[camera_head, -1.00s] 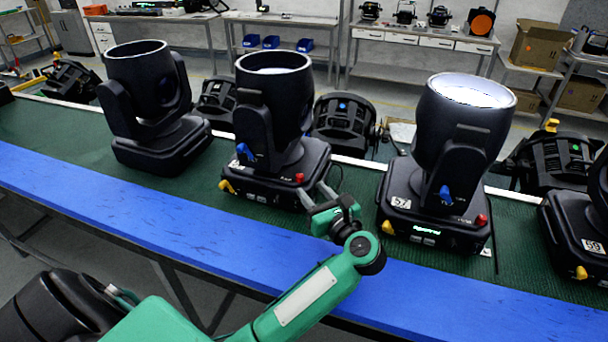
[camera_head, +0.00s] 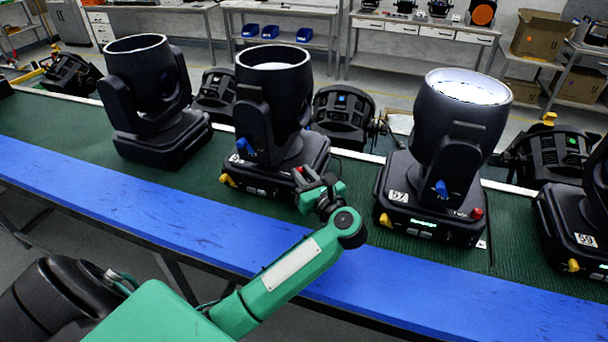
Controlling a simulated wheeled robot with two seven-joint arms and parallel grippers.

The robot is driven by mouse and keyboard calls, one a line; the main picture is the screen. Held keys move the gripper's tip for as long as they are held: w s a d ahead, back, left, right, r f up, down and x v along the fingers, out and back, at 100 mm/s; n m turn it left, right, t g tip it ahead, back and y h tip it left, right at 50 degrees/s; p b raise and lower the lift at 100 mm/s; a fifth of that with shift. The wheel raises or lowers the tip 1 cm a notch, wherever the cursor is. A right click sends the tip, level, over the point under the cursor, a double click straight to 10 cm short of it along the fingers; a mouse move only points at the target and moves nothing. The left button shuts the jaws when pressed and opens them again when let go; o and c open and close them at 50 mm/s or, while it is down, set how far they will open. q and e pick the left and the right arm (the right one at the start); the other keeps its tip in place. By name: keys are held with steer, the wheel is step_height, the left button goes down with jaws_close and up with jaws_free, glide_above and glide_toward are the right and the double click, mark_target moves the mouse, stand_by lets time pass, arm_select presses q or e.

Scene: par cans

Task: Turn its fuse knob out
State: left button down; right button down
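The middle moving-head par can (camera_head: 255,125) stands upright on the green mat. Its red fuse knob (camera_head: 299,171) is at the front right corner of the base and is partly covered by my gripper. My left gripper (camera_head: 305,180) is right at that corner, at the red knob. Its fingers are small and dark here, and I cannot tell whether they are closed on the knob. Another par can, marked 57 (camera_head: 447,150), stands to the right with a lit lens and green display; its red knob (camera_head: 477,213) is in plain view. My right gripper is not in view.
A third par can (camera_head: 150,100) stands at the left, and one marked 59 (camera_head: 575,230) is cut off at the right edge. Several dark fixtures lie behind the row. The blue front strip (camera_head: 130,195) of the bench is clear except under my arm.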

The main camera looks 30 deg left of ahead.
arm_select(q)
steer(key=shift+s+a+f+m+t+h+b, duration=0.1)
steer(key=shift+s+f+m+t+h+b, duration=0.1)
steer(key=shift+m+t+h+b, duration=0.5)
steer(key=shift+s+a+r+m+t+h, duration=0.1)
steer(key=shift+r+m+t+h, duration=0.1)
steer(key=shift+m+t+h, duration=0.75)
steer(key=shift+t+y, duration=0.25)
steer(key=shift+t, duration=0.2)
steer(key=c, duration=1.3)
jaws_free()
